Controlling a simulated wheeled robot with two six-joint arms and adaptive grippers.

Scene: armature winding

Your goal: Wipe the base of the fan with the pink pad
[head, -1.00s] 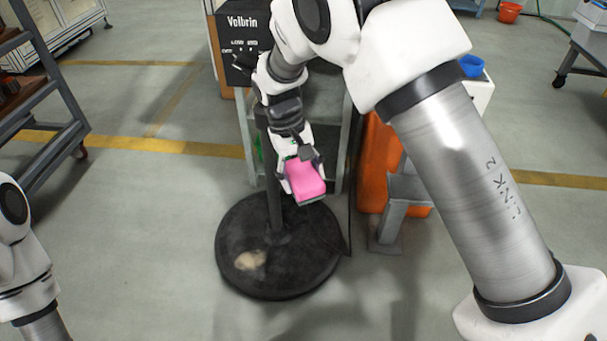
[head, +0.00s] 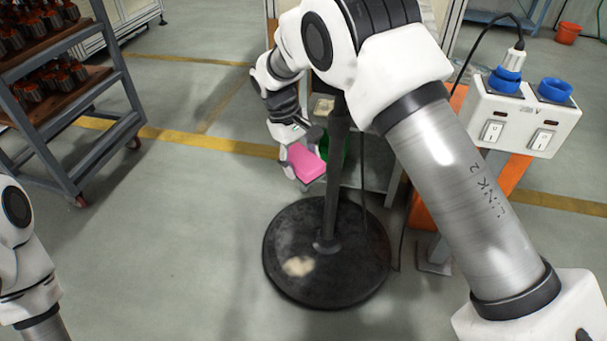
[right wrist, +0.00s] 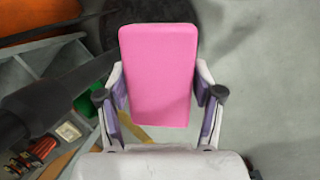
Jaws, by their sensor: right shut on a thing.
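The fan's round black base (head: 350,275) stands on the floor in the middle of the head view, with a pale beige smudge (head: 299,266) on its front left. The fan's dark pole (head: 335,180) rises from it. My right gripper (head: 305,165) is shut on the pink pad (head: 307,163), above and behind the base, just left of the pole. In the right wrist view the pad (right wrist: 160,75) sits between both fingers (right wrist: 160,100), with part of the dark base (right wrist: 125,20) behind it. My left arm shows at the left edge; its gripper is out of view.
A rack with several motor parts (head: 40,85) stands at the upper left. A white socket box (head: 525,118) with blue plugs is on an orange stand at the right. A grey shelf is behind the pole, and a cable hangs by it. Floor left of the base is clear.

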